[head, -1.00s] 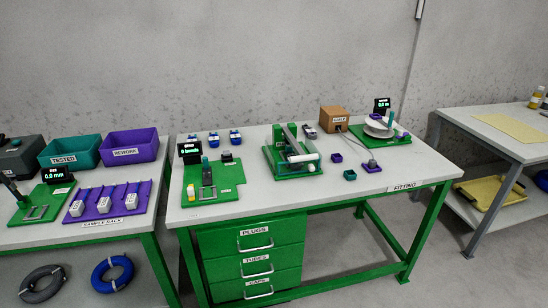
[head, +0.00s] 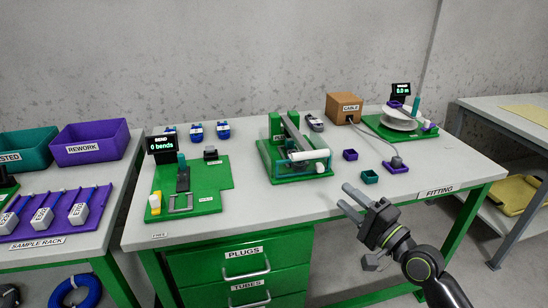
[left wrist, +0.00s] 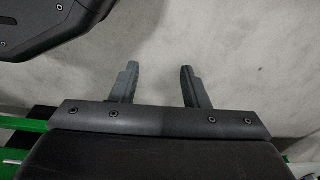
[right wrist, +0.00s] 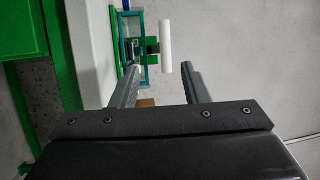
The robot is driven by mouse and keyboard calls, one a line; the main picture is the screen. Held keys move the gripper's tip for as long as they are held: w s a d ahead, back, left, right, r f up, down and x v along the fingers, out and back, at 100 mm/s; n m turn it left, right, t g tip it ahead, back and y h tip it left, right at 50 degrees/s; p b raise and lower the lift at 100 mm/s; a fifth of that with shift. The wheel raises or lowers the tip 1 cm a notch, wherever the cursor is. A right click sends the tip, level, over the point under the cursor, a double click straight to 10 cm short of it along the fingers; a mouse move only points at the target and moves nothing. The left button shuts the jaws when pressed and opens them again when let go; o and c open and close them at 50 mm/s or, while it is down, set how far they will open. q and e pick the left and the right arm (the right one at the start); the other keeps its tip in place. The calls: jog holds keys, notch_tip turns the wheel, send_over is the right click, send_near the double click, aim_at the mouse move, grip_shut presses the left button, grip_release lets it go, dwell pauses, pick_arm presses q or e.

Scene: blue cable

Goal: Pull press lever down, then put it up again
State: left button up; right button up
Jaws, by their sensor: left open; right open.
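The press (head: 292,150) stands on a green base in the middle of the fitting table. Its grey lever arm slopes down toward the front and ends in a white cross handle (head: 309,154). A teal frame surrounds the handle area. In the right wrist view the white handle (right wrist: 165,67) shows beyond the fingers, apart from them. My right gripper (head: 349,200) is open and empty, at the table's front edge, to the right of and nearer than the press. My left gripper (left wrist: 157,82) is open and empty; its wrist view shows mostly floor, and the head view does not show it.
A green bend fixture (head: 205,200) lies left of the press. A purple cup (head: 350,155), a teal cup (head: 370,177) and a purple cable block (head: 396,167) sit to its right. A cardboard box (head: 343,107) and cable spool (head: 400,118) stand behind. The front strip of table is clear.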

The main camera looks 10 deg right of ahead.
aim_at(302, 159)
jog(key=x, duration=1.6)
jog(key=shift+s+a+r, duration=0.1)
jog(key=shift+a+r, duration=0.2)
jog(key=shift+w+a+r+b, duration=0.1)
jog(key=shift+w+a+b, duration=0.2)
jog(key=shift+w, duration=0.25)
pick_arm(q)
jog(key=shift+w+d+r, duration=0.1)
jog(key=shift+w+r, duration=0.15)
jog(key=shift+r, duration=0.2)
jog(key=shift+w+d+r, duration=0.1)
jog(key=shift+w+r, duration=0.1)
jog(key=shift+r, duration=0.25)
jog(key=shift+s, duration=0.15)
pick_arm(e)
jog(key=shift+c, duration=0.2)
pick_arm(q)
jog(key=shift+f, duration=0.1)
pick_arm(e)
grip_shut()
